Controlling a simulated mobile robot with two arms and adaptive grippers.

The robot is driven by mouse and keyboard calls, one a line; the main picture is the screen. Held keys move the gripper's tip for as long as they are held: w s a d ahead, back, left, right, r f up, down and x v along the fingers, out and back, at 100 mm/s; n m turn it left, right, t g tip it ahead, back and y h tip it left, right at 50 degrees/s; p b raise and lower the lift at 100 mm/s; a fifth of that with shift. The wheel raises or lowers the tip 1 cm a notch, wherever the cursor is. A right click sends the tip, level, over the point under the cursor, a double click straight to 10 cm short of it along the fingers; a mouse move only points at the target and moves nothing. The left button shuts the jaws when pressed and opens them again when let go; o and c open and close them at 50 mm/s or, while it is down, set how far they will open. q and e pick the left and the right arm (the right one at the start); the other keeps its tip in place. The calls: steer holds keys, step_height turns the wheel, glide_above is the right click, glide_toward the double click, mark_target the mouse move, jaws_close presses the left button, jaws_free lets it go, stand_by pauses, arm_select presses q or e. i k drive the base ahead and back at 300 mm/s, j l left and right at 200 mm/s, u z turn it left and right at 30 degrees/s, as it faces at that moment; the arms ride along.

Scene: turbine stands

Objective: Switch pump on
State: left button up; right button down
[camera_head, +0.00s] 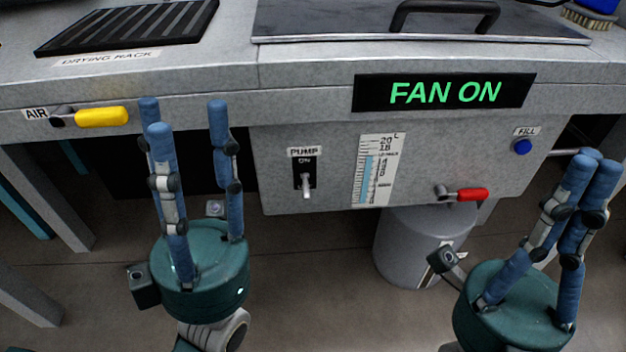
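The pump switch (306,186) is on the grey front panel, under a label reading PUMP with ON at the top of its black plate. Its light lever points down, away from ON. My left gripper (183,120) is left of the switch, in front of the panel edge; its blue fingers stand upright and spread, with nothing between them. My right gripper (592,165) is at the far right, below the blue FILL button. Its fingertips lean together, and no object shows between them.
A yellow-handled AIR valve (101,117) is just left of my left fingers. A level gauge (376,170) is right of the switch, then a red-handled valve (466,195) above a grey bucket (415,250). A lit FAN ON sign (445,93) is above. The space before the switch is clear.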

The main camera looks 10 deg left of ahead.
mark_target(306, 194)
steer(key=u, duration=2.15)
steer(key=k+l, duration=0.5)
steer(key=l, duration=0.1)
